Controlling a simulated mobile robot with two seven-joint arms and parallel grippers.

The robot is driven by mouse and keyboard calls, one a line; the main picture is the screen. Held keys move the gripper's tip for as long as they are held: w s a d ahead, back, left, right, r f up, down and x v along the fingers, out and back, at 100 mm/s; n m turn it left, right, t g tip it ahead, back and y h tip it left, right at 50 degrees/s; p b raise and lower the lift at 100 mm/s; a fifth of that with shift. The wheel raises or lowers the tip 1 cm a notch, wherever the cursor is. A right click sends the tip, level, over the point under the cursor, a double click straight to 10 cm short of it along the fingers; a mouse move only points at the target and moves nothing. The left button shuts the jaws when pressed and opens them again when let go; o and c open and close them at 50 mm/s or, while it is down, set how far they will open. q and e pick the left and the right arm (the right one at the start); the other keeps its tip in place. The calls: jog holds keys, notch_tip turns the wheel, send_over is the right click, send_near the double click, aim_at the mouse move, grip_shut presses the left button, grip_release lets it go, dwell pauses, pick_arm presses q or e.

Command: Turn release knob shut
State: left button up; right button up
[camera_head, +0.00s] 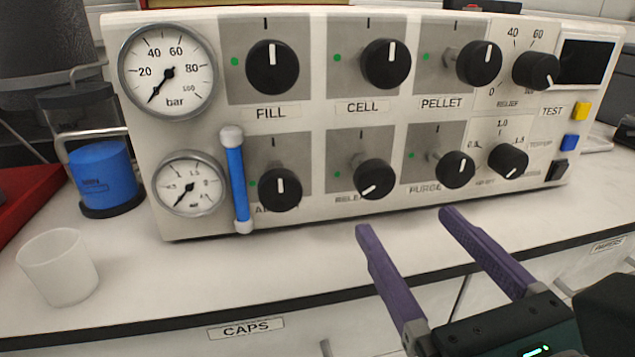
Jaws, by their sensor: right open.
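The release knob (374,179) is a black round knob in the lower row of the panel (320,110), above the partly hidden label "RELEA". Its white pointer line is tilted, aiming to the lower left, away from the upright mark above it. A green dot sits to its left. My right gripper (402,220) is open, with two purple fingers pointing up at the panel. Its fingertips are below and to the right of the release knob, and nothing is between them. My left gripper is not in view.
Beside it are the knob above "A..." (280,189) and the purge knob (455,169). A blue handle bar (237,182) stands out at the left. A white cup (57,267) and a blue container (103,177) stand on the counter (200,290). The counter's front edge runs below the panel.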

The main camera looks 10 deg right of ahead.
aim_at(378, 184)
jog(key=w, duration=0.9)
jog(key=shift+w+a+r, duration=0.1)
jog(key=shift+w+a, duration=0.05)
jog(key=shift+w, duration=0.05)
grip_shut()
dwell(0.3)
